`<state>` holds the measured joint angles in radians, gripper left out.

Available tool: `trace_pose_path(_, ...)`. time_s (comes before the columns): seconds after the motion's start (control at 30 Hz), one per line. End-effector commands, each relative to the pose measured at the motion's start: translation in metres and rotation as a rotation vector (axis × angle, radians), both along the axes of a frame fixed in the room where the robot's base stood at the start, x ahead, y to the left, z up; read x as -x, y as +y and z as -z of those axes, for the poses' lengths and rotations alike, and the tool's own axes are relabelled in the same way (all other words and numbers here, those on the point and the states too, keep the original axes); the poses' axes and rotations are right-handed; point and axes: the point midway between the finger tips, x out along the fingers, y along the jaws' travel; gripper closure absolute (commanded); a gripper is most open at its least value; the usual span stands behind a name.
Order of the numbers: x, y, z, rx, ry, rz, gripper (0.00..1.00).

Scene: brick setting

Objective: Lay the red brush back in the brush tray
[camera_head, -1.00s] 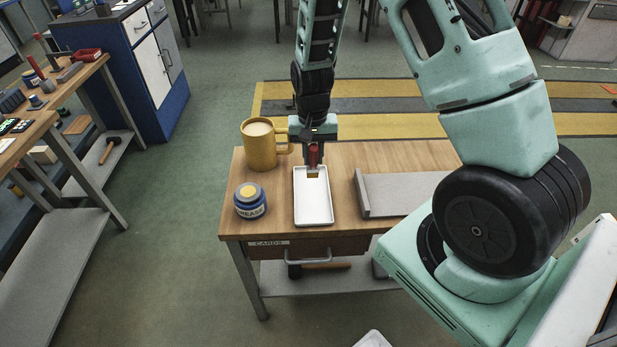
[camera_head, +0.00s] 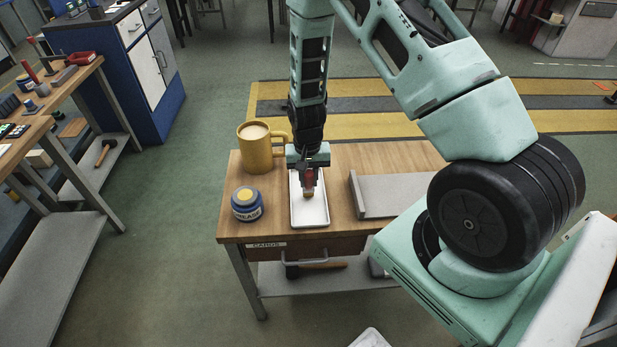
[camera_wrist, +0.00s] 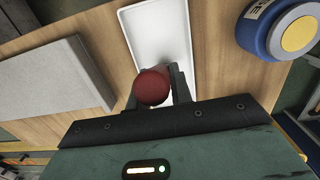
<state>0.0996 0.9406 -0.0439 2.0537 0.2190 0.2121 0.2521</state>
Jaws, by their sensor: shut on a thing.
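The red brush (camera_head: 310,177) is held in my gripper (camera_head: 309,181), with its red handle up and its tan bristle end (camera_head: 308,194) pointing down. In the wrist view the round red handle end (camera_wrist: 152,87) shows between the two dark fingers of my gripper (camera_wrist: 160,88). The white brush tray (camera_head: 310,214) lies on the wooden table, and the brush is over its middle. The tray also shows behind the brush in the wrist view (camera_wrist: 158,35). I cannot tell whether the bristles touch the tray floor.
A blue grease tub (camera_head: 247,204) stands left of the tray. A yellow mug (camera_head: 257,150) stands behind it, close to my gripper. A grey angled plate (camera_head: 395,192) lies to the right. Bare wood (camera_head: 278,205) separates the tub and tray.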

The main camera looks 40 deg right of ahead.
Motion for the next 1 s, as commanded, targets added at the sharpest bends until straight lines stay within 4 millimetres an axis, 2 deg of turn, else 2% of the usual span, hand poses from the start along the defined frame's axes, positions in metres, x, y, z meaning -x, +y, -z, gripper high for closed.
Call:
trace_pose_path(0.03,0.000,0.000,0.003,0.000,0.000,0.000,1.00)
trace_pose_path(0.07,0.000,0.000,0.003,0.000,0.000,0.000,0.76)
trace_pose_path(0.13,0.000,0.000,0.002,0.000,0.000,0.000,0.57)
trace_pose_path(0.4,0.000,0.000,0.001,0.000,0.000,0.000,0.57)
trace_pose_path(0.57,-0.001,0.000,-0.006,0.000,-0.002,0.000,0.57)
trace_pose_path(0.77,-0.004,0.000,-0.034,0.001,-0.005,-0.002,0.57)
trace_pose_path(1.0,-0.006,-0.001,-0.079,0.001,-0.007,-0.002,0.57)
